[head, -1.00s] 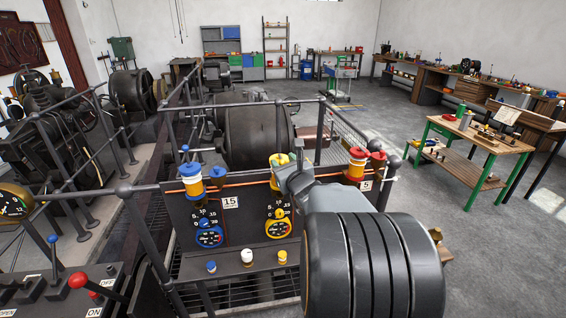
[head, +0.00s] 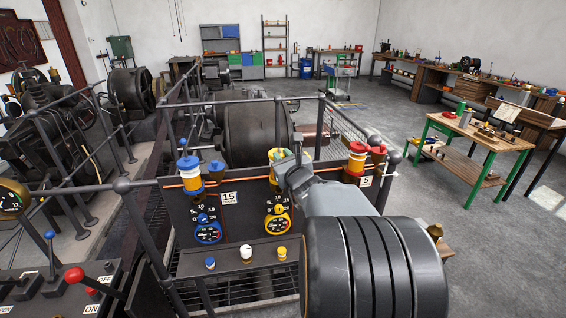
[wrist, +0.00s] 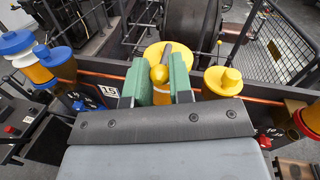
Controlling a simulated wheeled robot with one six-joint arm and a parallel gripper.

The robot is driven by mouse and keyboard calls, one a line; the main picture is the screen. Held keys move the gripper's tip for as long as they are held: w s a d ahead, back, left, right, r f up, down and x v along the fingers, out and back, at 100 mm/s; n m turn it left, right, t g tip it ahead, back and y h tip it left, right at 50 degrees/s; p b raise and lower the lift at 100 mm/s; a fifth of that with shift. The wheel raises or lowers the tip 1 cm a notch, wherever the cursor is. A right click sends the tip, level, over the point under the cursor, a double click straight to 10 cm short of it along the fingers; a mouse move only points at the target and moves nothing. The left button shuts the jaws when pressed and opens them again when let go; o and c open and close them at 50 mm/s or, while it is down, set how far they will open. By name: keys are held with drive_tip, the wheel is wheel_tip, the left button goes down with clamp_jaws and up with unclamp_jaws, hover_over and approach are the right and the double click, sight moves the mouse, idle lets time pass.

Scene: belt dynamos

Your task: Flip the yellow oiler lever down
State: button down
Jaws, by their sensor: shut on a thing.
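The yellow oiler (wrist: 163,97) has an amber body and a wide yellow cap. It stands behind the dark panel rail, in the middle of the wrist view. Its lever (wrist: 160,73) is a dark stem with a yellow ball end, which lies between my green fingertips. My gripper (wrist: 159,80) is shut on this lever. In the head view my gripper (head: 290,160) is in front of the yellow oiler (head: 273,157) and hides much of it. The lever itself is hard to make out there.
A second yellow cap (wrist: 222,82) sits just right of my fingers. Blue-capped oilers (head: 188,164) are to the left and red-capped ones (head: 357,153) to the right. A copper pipe and dark railings run close by. A dial panel (head: 240,215) hangs below.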

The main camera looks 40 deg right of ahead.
drive_tip(key=shift+f+b, duration=0.4)
drive_tip(key=shift+b, duration=0.5)
drive_tip(key=shift+r, duration=0.25)
drive_tip(key=c, duration=1)
unclamp_jaws()
drive_tip(key=shift+s, duration=0.1)
